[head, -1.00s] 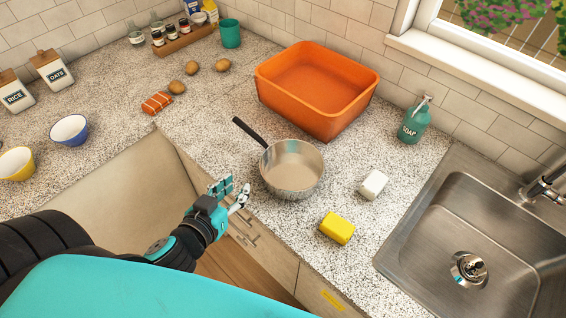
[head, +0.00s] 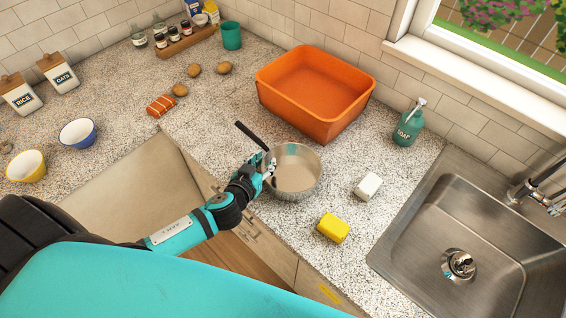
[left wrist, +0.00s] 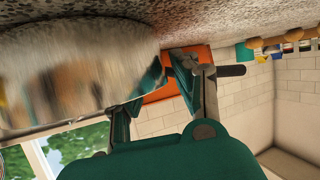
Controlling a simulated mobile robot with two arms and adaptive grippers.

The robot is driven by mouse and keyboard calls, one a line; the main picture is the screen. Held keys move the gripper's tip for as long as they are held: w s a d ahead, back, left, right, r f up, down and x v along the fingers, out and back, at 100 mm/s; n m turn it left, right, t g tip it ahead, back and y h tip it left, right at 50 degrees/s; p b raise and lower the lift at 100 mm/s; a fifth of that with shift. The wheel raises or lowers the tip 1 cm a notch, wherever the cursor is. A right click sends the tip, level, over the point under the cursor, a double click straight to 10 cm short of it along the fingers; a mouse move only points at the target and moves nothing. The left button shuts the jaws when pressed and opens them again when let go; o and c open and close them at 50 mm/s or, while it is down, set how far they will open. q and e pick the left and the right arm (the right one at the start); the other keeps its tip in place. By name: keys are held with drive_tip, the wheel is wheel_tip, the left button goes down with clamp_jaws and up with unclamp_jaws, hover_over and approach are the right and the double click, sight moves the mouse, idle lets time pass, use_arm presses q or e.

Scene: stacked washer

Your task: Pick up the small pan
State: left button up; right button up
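The small pan (head: 298,172) is a metal saucepan with a black handle (head: 251,135), standing upright on the counter. The handle points to the back left in the head view. My left gripper (head: 267,167) is at the pan's left side, close to the rim and just below the handle. In the left wrist view the pan (left wrist: 75,75) fills the upper left, and the left gripper's fingers (left wrist: 168,68) are apart with a gap between them. The dark handle (left wrist: 232,71) shows beyond one finger. Whether a finger touches the pan cannot be told. My right gripper is not in view.
An orange tub (head: 315,112) stands right behind the pan. A soap bottle (head: 409,125) stands by the wall.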

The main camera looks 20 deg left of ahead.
use_arm(q)
drive_tip(key=shift+w+f, duration=0.25)
drive_tip(key=shift+w, duration=0.35)
drive_tip(key=shift+s, duration=0.1)
clamp_jaws()
drive_tip(key=shift+r, duration=0.1)
